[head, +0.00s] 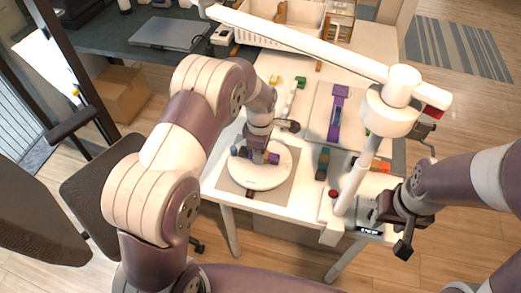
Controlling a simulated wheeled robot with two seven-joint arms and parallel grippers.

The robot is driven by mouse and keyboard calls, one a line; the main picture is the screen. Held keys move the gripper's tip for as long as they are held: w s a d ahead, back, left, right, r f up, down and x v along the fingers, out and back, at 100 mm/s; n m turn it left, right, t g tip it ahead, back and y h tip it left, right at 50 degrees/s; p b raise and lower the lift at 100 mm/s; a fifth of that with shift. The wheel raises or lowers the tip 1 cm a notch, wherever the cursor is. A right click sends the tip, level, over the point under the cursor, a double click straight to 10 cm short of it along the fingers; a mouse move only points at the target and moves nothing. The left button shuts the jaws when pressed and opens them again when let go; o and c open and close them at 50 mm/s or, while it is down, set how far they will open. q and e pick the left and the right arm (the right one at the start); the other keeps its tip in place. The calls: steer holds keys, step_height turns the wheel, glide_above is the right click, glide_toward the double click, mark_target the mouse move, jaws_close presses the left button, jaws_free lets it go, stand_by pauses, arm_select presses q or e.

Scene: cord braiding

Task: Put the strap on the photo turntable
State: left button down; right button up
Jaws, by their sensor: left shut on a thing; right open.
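The photo turntable (258,181) is a white round disc on a grey mat near the table's front left. My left gripper (257,154) is over the disc, pointing down and shut on a small dark, multicoloured strap (272,158). Purple and blue-green parts of the strap show on both sides of the fingers; its middle is hidden by them. I cannot tell whether the strap touches the disc. My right gripper (391,225) is open and empty, at the table's front right corner beside the white post.
A white post with a long arm (310,45) stands at the right and reaches over the table. A purple braided piece (337,112) lies on a pale board (320,121). A white basket (285,22) stands at the back. Small coloured pieces (322,163) lie right of the turntable.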

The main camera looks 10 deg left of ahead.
arm_select(q)
steer(key=shift+f+b, duration=0.35)
steer(key=shift+f, duration=0.25)
steer(key=c, duration=0.7)
jaws_free()
step_height(320, 180, up, 13)
